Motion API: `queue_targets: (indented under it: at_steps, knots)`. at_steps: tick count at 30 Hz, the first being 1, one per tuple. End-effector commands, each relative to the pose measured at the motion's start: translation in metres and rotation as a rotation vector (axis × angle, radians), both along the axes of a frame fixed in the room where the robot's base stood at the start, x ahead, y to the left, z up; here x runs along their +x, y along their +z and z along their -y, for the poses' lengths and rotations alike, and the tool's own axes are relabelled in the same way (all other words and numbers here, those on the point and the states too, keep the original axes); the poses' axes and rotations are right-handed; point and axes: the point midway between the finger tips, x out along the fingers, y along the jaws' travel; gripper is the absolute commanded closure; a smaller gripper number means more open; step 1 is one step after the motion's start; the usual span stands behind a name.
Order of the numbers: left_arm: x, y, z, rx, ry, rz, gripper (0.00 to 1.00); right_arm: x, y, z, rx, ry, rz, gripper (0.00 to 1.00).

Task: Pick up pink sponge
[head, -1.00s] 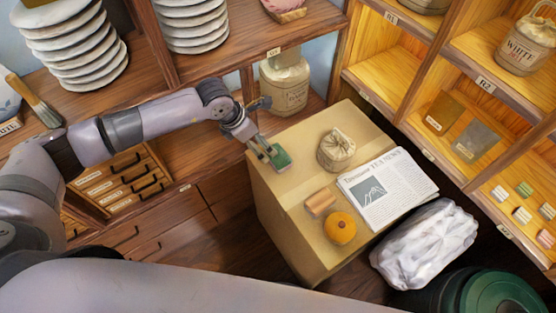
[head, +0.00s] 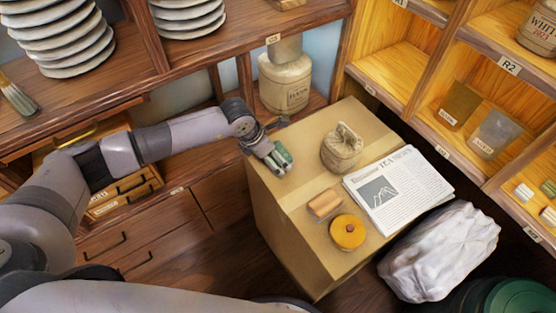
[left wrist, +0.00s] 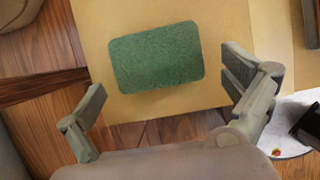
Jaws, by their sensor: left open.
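No clearly pink sponge shows in these frames. A green rectangular pad with rounded corners (left wrist: 156,57) lies on the cardboard box (head: 293,248), near its back left corner. It also shows in the head view (head: 282,152), partly covered by my gripper. My left gripper (head: 277,157) is over the pad. In the left wrist view its fingers (left wrist: 165,72) are spread wide, one on each side of the pad, and hold nothing. An orange-brown block (head: 325,203) lies farther forward on the box. My right gripper is not in view.
A tied cloth bundle (head: 342,148), a newspaper (head: 400,190) and a round yellow object (head: 347,232) share the box top. A white wrapped bundle (head: 438,250) lies right of the box. Shelves with plates (head: 65,40) and a jar (head: 285,82) stand behind.

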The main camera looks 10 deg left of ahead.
Motion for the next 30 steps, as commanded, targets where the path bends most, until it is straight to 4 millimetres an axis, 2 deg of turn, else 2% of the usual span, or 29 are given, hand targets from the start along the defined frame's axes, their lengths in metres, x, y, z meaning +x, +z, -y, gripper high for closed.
queue_targets:
  at_steps: [1,2,10,25,30]
  knots:
    - [0.0026,-0.01,0.0026,-0.002,-0.001,0.002,0.02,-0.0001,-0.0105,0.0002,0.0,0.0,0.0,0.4]
    - [0.0034,-0.0118,0.0033,-0.002,-0.001,0.002,0.02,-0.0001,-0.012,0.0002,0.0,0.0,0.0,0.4]
    - [0.0046,-0.0113,0.0041,-0.001,-0.001,0.003,0.02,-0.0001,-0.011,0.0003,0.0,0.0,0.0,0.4]
    - [0.0045,-0.0113,0.0038,-0.001,0.0,0.002,0.34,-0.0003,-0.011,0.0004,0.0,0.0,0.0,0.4]
    - [0.0044,-0.0115,0.0038,-0.001,0.0,0.002,0.37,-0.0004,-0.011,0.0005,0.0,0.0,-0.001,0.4]
